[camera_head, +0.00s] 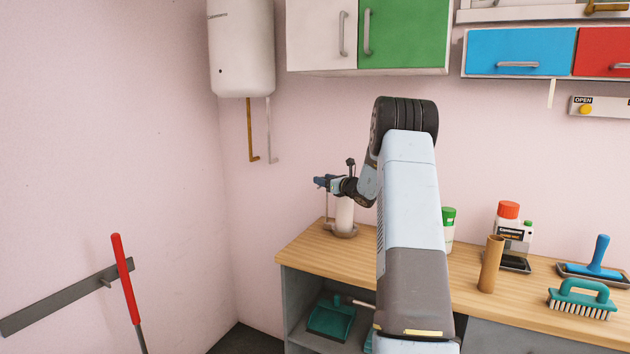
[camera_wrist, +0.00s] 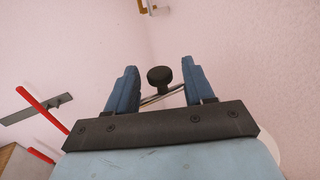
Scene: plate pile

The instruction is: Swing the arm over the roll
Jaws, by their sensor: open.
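A white roll (camera_head: 344,215) stands upright on a round-based holder (camera_head: 342,230) at the left end of the wooden counter. My gripper (camera_head: 322,182) is at the height of the roll's top, with its blue fingers pointing left. It hides the roll's upper end. In the wrist view my gripper (camera_wrist: 159,83) is open, its two blue fingers apart. A dark round knob (camera_wrist: 160,75) shows between them in that view; I cannot tell its depth, and no contact is visible. A pale curved edge (camera_wrist: 271,152) behind the palm may be the roll.
The counter (camera_head: 385,258) also bears a brown tube (camera_head: 491,265), a green-lidded container (camera_head: 448,230), a red-capped bottle (camera_head: 510,225) and a teal brush (camera_head: 581,298). A water heater (camera_head: 241,50) and cabinets (camera_head: 405,33) hang above. A red-handled tool (camera_head: 124,275) leans left.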

